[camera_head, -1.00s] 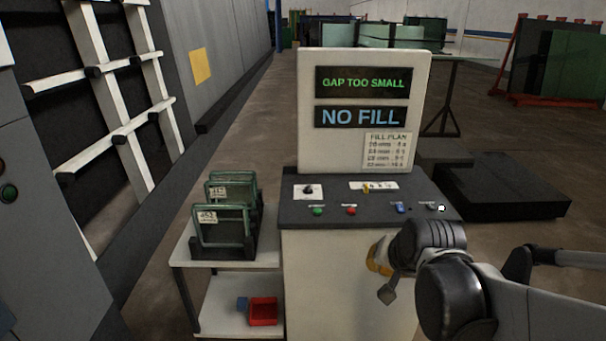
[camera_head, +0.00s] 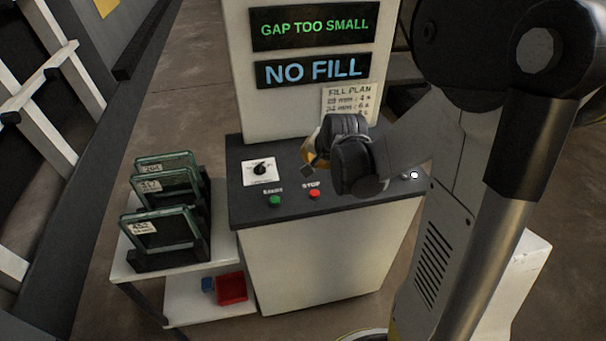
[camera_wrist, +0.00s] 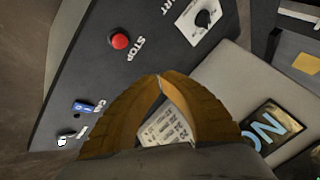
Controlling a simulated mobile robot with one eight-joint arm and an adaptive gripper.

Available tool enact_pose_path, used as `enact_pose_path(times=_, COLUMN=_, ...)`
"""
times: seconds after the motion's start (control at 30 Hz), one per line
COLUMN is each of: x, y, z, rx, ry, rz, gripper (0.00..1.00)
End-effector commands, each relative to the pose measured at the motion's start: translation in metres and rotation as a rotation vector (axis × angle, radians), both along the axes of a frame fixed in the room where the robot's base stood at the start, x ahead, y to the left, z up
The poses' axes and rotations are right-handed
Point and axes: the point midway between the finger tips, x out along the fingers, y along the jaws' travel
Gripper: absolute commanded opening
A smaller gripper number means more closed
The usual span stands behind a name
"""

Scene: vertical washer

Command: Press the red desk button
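The red desk button (camera_head: 314,193), labelled STOP, is on the dark top of the control desk (camera_head: 352,200), near its front edge. It also shows in the wrist view (camera_wrist: 119,41), up and left of the fingertips, with nothing over it. My gripper (camera_wrist: 159,77) has orange fingers whose tips meet, with nothing held between them. In the head view my gripper (camera_head: 309,158) is over the desk, behind the red button and apart from it in the picture. Its exact height above the desk is hard to tell.
A green START button (camera_head: 275,201) is left of the red one, with a black knob (camera_head: 260,168) behind. A blue switch (camera_wrist: 84,107) is further along the desk. The screen panel (camera_head: 238,100) rises at the back. A rack shelf (camera_head: 225,253) stands at the left.

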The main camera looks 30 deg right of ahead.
Motion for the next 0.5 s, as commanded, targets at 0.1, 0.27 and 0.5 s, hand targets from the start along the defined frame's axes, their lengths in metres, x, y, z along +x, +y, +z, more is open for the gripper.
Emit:
enact_pose_path(times=0.1, x=0.0001, y=-0.0005, z=-0.0004, rx=0.002, ry=0.0, rz=-0.002, gripper=0.0)
enact_pose_path(times=0.27, x=0.0001, y=-0.0004, z=-0.0005, rx=0.001, ry=0.0, rz=-0.002, gripper=0.0)
enact_pose_path(times=0.5, x=0.0002, y=-0.0004, z=-0.0057, rx=0.001, ry=0.0, rz=-0.002, gripper=0.0)
